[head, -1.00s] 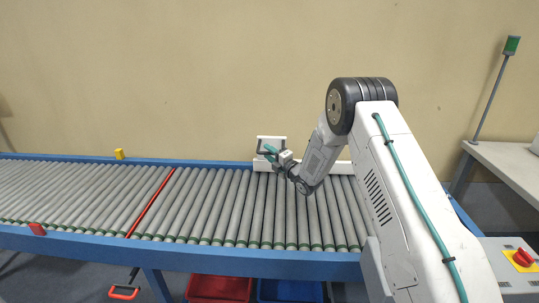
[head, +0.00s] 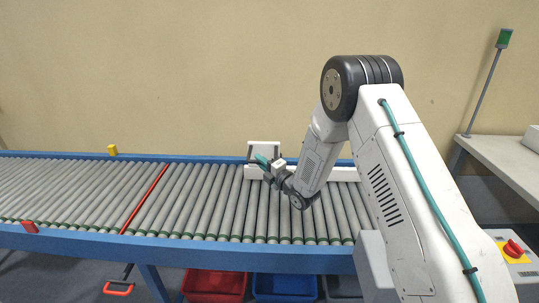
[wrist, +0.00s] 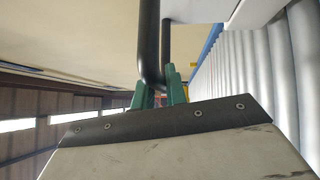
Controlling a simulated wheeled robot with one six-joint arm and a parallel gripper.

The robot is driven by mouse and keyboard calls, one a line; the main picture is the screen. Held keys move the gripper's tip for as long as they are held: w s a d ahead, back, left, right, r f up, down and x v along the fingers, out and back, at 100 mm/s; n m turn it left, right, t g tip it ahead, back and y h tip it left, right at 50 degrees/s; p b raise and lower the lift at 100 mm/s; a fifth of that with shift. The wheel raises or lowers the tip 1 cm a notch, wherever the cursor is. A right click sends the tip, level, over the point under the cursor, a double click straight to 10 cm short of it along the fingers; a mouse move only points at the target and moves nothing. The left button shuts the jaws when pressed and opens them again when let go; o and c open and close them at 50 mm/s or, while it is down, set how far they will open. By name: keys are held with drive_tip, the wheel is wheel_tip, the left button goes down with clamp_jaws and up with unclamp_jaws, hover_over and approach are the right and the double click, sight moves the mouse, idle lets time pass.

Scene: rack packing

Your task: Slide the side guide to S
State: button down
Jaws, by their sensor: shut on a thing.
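The side guide (head: 345,174) is a long white bar lying along the far side of the roller conveyor, with a white upright plate (head: 264,147) and dark handle at its left end. My gripper (head: 262,161) has its green fingers at that handle. In the wrist view the black bent handle (wrist: 150,50) runs between the green fingertips (wrist: 160,88), which are shut on it. The arm hides part of the guide. I cannot make out an S mark in these views.
The conveyor rollers (head: 90,188) are clear to the left, crossed by a red strip (head: 146,198). A yellow block (head: 112,149) sits on the far blue rail and a red block (head: 29,227) on the near one. Red (head: 215,284) and blue bins (head: 284,287) stand below.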

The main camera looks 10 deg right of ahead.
drive_tip(key=s+a, duration=0.1)
drive_tip(key=s, duration=0.5)
drive_tip(key=shift+a+f, duration=0.15)
drive_tip(key=shift+a, duration=0.05)
drive_tip(key=shift+s, duration=0.1)
drive_tip(key=c, duration=1.4)
unclamp_jaws()
drive_tip(key=shift+a, duration=0.1)
drive_tip(key=shift+c, duration=0.2)
drive_tip(key=r+v, duration=0.1)
drive_tip(key=v, duration=0.6)
drive_tip(key=shift+s+d+f, duration=0.25)
drive_tip(key=shift+s+f, duration=0.1)
drive_tip(key=shift+f, duration=0.15)
